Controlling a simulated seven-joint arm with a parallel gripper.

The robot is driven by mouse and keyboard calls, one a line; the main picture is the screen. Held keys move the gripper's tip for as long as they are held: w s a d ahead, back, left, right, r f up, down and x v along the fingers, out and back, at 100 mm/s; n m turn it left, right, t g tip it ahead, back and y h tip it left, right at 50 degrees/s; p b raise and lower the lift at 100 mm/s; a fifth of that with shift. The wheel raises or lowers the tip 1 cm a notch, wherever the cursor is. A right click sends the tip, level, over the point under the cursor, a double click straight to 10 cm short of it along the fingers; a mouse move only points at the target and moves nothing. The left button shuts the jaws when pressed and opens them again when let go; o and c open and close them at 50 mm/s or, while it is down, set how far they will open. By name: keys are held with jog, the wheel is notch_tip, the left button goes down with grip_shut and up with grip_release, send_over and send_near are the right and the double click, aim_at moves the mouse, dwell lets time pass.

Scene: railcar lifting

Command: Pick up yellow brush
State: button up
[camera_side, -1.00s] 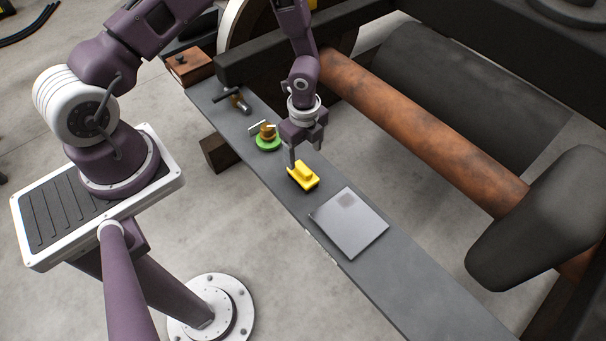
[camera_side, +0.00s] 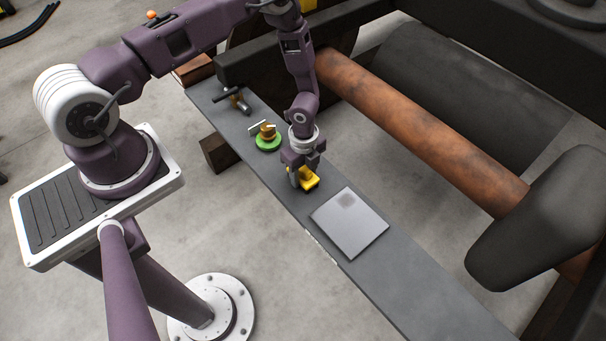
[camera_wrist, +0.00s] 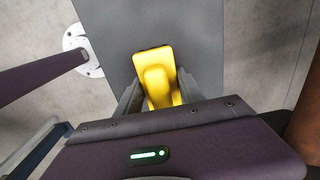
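The yellow brush (camera_side: 311,183) lies on the grey plank, next to a flat grey plate. My gripper (camera_side: 302,179) is lowered over it, with its fingers down beside the brush and partly hiding it. In the wrist view the brush (camera_wrist: 154,62) sits between the two fingers of my gripper (camera_wrist: 158,90), one on each side of its raised handle. The fingers stand apart and do not look closed on the handle. The near end of the brush is hidden by the gripper body.
The grey plate (camera_side: 349,223) lies to the right of the brush. A green-based object (camera_side: 267,140) and a dark T-handled tool (camera_side: 236,98) lie farther back on the plank (camera_side: 400,290). A rusty axle (camera_side: 420,130) runs along the right side.

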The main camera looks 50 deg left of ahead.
aim_at(304, 168)
grip_shut()
notch_tip(304, 168, up, 10)
jog(key=shift+r, duration=0.1)
